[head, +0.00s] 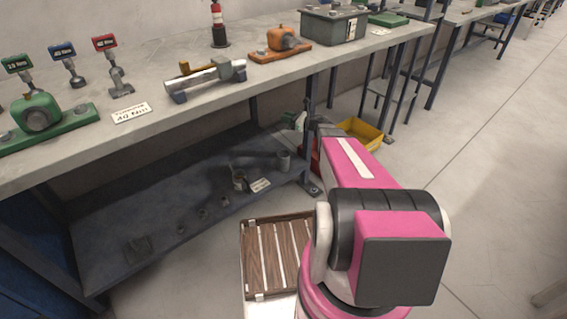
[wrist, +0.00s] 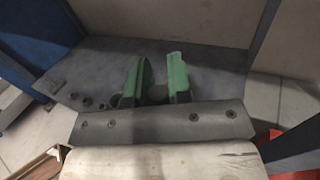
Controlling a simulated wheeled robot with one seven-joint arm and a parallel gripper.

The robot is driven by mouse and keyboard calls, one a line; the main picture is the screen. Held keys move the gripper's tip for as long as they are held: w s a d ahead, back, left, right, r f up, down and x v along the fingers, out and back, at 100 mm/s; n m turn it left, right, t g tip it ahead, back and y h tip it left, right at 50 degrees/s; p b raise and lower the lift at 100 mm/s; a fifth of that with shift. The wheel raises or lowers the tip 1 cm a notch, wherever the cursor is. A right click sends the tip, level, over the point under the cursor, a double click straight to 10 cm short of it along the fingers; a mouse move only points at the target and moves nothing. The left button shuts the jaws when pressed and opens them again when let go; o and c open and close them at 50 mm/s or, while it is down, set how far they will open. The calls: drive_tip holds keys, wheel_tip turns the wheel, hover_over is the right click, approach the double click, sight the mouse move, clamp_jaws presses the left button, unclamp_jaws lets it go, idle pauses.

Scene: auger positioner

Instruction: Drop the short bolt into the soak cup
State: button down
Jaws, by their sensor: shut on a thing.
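My gripper (wrist: 160,72) has green fingers, shut on a small dark piece (wrist: 157,93) that I take to be the short bolt; its shape is mostly hidden. In the head view my gripper (head: 297,121) is at the far right end of the lower shelf, beyond my pink arm. Two cup-like things stand on the lower shelf: a dark one (head: 239,181) and a grey cylinder (head: 284,160). A small white label (head: 260,185) lies between them, too small to read. I cannot tell for sure which is the soak cup.
Several small metal pieces (head: 203,215) and a dark block (head: 138,248) lie on the lower shelf (head: 110,225). The bench top (head: 200,110) is above it, with a table leg (head: 308,120) at the right. A yellow bin (head: 362,131) is on the floor.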

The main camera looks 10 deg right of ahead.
drive_tip(key=w+f, duration=0.3)
drive_tip(key=f, duration=0.5)
drive_tip(key=w+f, duration=0.3)
drive_tip(key=f, duration=0.6)
drive_tip(key=shift+w+a+f, duration=0.2)
drive_tip(key=shift+w+f, duration=0.1)
drive_tip(key=c, duration=1)
unclamp_jaws()
drive_tip(key=v, duration=1)
drive_tip(key=shift+s+d, duration=0.3)
